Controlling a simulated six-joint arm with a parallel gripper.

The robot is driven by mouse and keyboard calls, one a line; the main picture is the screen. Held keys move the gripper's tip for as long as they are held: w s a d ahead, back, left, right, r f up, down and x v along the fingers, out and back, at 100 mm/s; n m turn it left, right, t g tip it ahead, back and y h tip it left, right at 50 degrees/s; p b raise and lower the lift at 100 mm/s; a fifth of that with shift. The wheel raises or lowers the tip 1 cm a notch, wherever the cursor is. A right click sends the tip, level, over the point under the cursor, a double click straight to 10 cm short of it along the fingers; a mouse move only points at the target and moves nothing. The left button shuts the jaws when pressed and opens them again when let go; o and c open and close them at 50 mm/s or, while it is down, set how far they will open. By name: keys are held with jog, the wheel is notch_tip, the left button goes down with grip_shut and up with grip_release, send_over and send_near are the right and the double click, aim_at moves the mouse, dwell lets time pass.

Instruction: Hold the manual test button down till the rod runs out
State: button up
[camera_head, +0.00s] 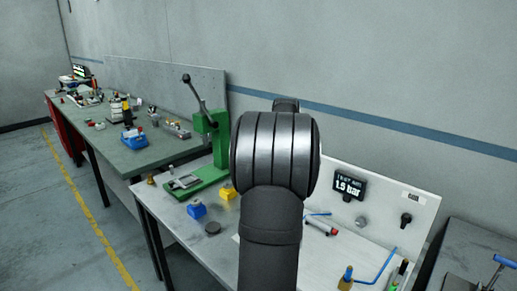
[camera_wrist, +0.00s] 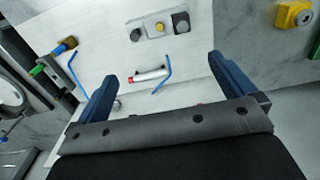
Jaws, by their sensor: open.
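My gripper (camera_wrist: 162,67) is open, its two blue fingers wide apart with nothing held between them. Beyond the fingers, a small silver cylinder with a red end (camera_wrist: 148,76) lies on the white bench top; it also shows in the head view (camera_head: 320,226). A blue tube (camera_wrist: 166,74) stands by its right end. I cannot tell for certain which part is the test button. In the head view my arm hides my gripper and this plate.
A panel behind the bench carries a display (camera_head: 348,187) reading 1.5 bar and a black knob (camera_head: 406,219). A brass fitting with a blue tube (camera_head: 347,275) stands front right. A green press (camera_head: 212,140), a yellow block (camera_head: 227,191) and a blue block (camera_head: 197,210) stand left.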

grip_shut()
dwell(1.5)
